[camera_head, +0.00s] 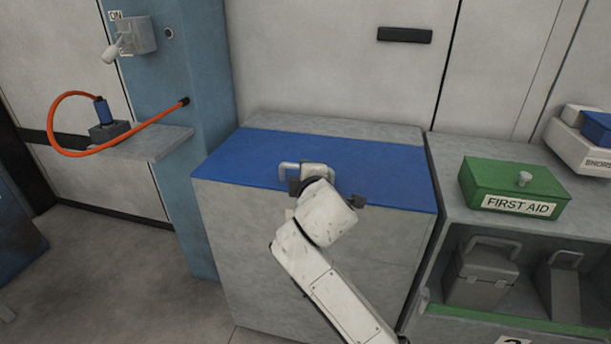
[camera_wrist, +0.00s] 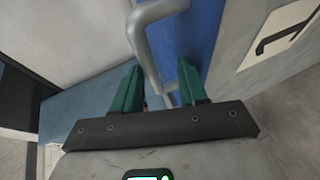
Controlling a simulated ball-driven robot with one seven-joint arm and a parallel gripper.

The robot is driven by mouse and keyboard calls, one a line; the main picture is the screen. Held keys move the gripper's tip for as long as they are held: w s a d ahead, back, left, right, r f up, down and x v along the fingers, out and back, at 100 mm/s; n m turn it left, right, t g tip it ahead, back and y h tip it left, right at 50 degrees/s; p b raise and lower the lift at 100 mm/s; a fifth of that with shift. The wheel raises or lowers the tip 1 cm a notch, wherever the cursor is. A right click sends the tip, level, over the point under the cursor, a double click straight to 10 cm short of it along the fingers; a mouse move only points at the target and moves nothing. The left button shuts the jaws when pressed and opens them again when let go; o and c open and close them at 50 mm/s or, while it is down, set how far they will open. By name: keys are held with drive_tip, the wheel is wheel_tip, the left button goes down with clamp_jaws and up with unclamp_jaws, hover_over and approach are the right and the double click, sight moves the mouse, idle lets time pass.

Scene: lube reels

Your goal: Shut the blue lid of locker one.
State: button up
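The blue lid (camera_head: 240,155) lies flat across the top of the grey locker (camera_head: 245,260) in the head view, with no gap that I can see. A pale grey bar handle (camera_head: 289,168) stands on the lid; my wrist hides part of it. In the wrist view, my gripper (camera_wrist: 158,66) has its two green fingers spread apart. The handle (camera_wrist: 151,45) passes between or just beyond them, with space at its sides; contact cannot be told. The lid (camera_wrist: 203,28) shows behind the handle. A plate marked 1 (camera_wrist: 285,33) is on the locker's face.
A green first aid box (camera_head: 500,187) sits on the shelf unit at the right, above grey cases (camera_head: 480,270). On the left, an orange hose (camera_head: 75,153) hangs by a small ledge (camera_head: 155,143) on a blue column (camera_head: 195,200).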

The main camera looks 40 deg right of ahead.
drive_tip(key=shift+r, duration=0.1)
drive_tip(key=p+v, duration=0.2)
drive_tip(key=v, duration=0.8)
drive_tip(key=shift+s+a, duration=0.25)
drive_tip(key=shift+s, duration=0.1)
drive_tip(key=s+a+f+m+g+y, duration=0.25)
drive_tip(key=s+f, duration=0.35)
drive_tip(key=f, duration=0.4)
drive_tip(key=s+a+f+m+g+y, duration=0.2)
drive_tip(key=s+f+m+g, duration=0.3)
drive_tip(key=f, duration=0.5)
drive_tip(key=s+f+m+g+y, duration=0.1)
drive_tip(key=s+f+m+g, duration=0.1)
drive_tip(key=s+f, duration=0.5)
drive_tip(key=s+f+m+g+y, duration=0.1)
drive_tip(key=s+f+m+g, duration=0.1)
drive_tip(key=s, duration=0.9)
wheel_tip(320, 180, up, 16)
drive_tip(key=p, duration=1.6)
drive_tip(key=shift+s+a+f, duration=0.2)
drive_tip(key=shift+s+a, duration=0.05)
